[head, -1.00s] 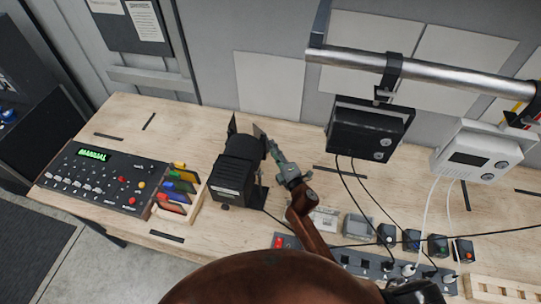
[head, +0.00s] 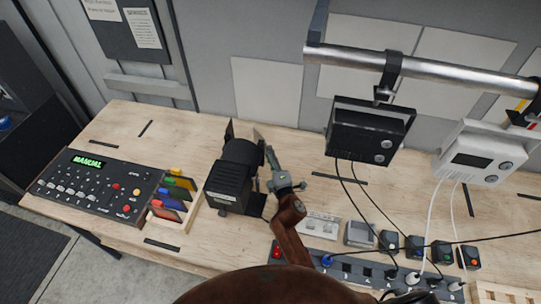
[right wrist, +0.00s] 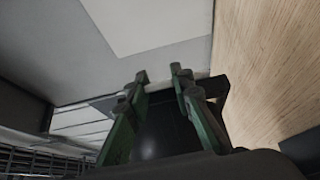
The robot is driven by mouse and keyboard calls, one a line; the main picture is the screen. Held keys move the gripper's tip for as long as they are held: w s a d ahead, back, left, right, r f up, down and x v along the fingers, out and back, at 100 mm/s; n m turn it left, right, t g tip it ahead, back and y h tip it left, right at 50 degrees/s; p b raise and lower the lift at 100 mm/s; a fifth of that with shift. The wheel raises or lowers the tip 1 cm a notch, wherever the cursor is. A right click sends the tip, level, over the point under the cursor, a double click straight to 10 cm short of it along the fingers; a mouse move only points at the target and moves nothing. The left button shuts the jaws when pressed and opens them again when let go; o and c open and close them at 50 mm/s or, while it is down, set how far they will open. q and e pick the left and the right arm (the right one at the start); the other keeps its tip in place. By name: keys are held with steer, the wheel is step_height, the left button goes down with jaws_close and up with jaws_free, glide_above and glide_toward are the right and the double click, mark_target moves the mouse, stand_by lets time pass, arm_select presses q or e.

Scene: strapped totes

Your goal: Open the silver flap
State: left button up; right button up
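A black lamp (head: 230,180) with hinged flaps stands on the wooden bench in the head view. A greyish flap (head: 258,135), which looks like the silver one, stands upright at its back right; a dark flap (head: 229,131) is at its back left. My right gripper (head: 264,168) is close beside the lamp's right side. In the right wrist view, its green fingers (right wrist: 160,76) are apart, with dark surfaces behind and between them. I cannot tell whether they touch the lamp or flap. My left gripper is not in view.
A control console (head: 95,188) and a rack of coloured filters (head: 178,198) sit left of the lamp. A power strip (head: 345,268) with cables lies at front right. Black (head: 368,132) and white (head: 478,153) fixtures hang by a metal rail (head: 430,69).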

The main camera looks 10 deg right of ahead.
steer(key=o, duration=0.5)
steer(key=s, duration=1.2)
steer(key=shift+d, duration=0.35)
steer(key=shift+c, duration=0.3)
